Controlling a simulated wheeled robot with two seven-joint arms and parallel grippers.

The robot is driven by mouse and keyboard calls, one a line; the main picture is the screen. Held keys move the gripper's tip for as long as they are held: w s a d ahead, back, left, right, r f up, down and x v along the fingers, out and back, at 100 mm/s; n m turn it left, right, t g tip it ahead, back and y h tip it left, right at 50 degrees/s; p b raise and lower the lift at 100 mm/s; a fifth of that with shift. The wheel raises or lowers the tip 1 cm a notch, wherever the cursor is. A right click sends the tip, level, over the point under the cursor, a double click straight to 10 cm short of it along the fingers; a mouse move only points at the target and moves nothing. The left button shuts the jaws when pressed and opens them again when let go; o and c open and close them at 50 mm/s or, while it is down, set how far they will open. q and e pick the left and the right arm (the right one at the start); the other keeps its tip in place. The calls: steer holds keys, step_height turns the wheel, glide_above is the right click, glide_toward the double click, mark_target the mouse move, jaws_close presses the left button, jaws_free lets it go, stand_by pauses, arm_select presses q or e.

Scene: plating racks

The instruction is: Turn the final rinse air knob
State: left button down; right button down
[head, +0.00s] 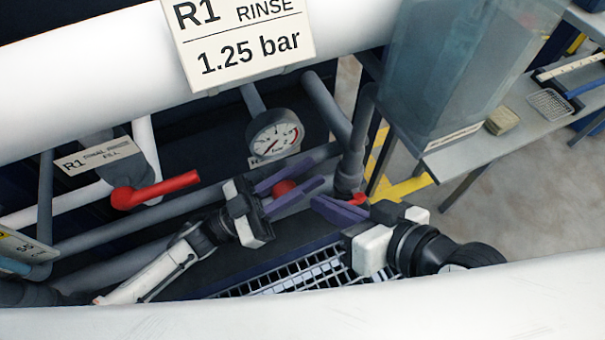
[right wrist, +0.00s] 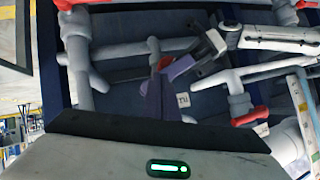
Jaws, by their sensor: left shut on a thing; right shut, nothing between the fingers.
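The red knob (head: 284,187) sits just below a round pressure gauge (head: 275,135) in the head view, partly covered by purple fingers. My left gripper (head: 314,171) reaches in from the left and is shut on the knob, one finger above it and one below. My right gripper (head: 338,209) is shut and empty, to the right of the left gripper and apart from the knob. Its fingers also show in the right wrist view (right wrist: 158,96).
A sign (head: 243,40) reads "R1 RINSE 1.25 bar". A red lever handle (head: 155,189) is on a valve to the left, near an R1 fill tag (head: 97,155). Grey pipes surround the grippers. A metal grating (head: 310,270) lies below. A translucent tank (head: 460,70) stands at right.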

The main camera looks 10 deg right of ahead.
arm_select(q)
steer(key=shift+f, duration=0.1)
steer(key=c, duration=1.8)
jaws_free()
steer(key=v, duration=1)
steer(key=shift+p, duration=0.4)
steer(key=shift+a, duration=0.1)
